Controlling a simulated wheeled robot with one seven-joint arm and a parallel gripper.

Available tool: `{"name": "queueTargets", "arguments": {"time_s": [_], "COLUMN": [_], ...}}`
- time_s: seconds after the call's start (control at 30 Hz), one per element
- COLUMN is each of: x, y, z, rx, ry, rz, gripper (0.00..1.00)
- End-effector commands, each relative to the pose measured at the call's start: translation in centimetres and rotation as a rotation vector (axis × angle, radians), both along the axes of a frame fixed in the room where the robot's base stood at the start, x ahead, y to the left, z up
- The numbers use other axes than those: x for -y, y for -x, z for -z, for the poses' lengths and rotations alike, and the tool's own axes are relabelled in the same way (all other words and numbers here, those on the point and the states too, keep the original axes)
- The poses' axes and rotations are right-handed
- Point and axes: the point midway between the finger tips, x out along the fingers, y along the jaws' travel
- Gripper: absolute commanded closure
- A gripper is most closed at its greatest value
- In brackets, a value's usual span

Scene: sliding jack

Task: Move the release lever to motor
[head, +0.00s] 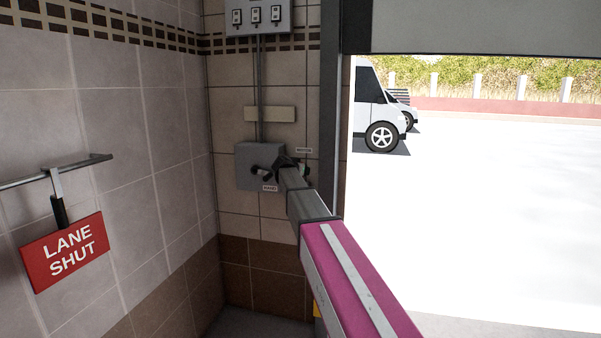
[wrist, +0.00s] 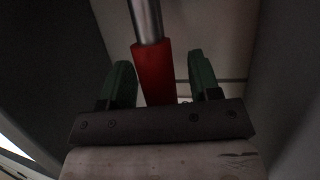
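A grey control box (head: 252,156) is on the tiled back wall. A small label reading HAND (head: 270,188) is at its lower edge, and a label that seems to read MOTOR (head: 304,150) is to its upper right. My gripper (head: 279,167) is in front of the box and hides much of the lever there. In the wrist view, the release lever shows as a metal rod with a red grip (wrist: 153,75). The red grip lies between the two green fingers of my gripper (wrist: 163,82). A gap shows on its right side; contact on the left cannot be told.
A switch panel (head: 258,17) is above the box, joined by a conduit. A red LANE SHUT sign (head: 65,252) hangs from a rail (head: 50,174) on the left wall. A door post (head: 328,120) stands close on the right. A white van (head: 377,110) is outside.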

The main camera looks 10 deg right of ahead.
Motion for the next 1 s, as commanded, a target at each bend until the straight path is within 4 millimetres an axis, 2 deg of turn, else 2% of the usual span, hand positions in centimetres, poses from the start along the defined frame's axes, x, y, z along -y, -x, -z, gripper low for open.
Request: {"name": "queueTargets", "arguments": {"time_s": [0.37, 0.57, 0.83, 1.0], "x": [-0.4, -1.8, -4.7, -5.8], "y": [0.7, 2.8, 6.6, 8.0], "z": [-0.3, -1.2, -2.9, -3.6], "rx": [0.002, 0.001, 0.001, 0.001], "ry": [0.000, 0.000, 0.000, 0.001], "rz": [-0.001, 0.000, -0.002, 0.000], "gripper": [0.43, 0.43, 0.43, 0.43]}}
